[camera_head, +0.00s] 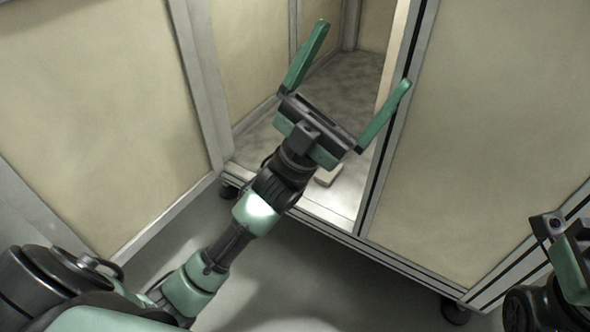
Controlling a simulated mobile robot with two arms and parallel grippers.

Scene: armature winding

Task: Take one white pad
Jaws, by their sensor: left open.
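A metal-framed cabinet with beige panels surrounds the opening. A dark-slotted upright post (388,130) stands close to the gripper's right finger. A beige side panel (490,130) closes the right. The bay floor (350,85) behind the gripper looks clear.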

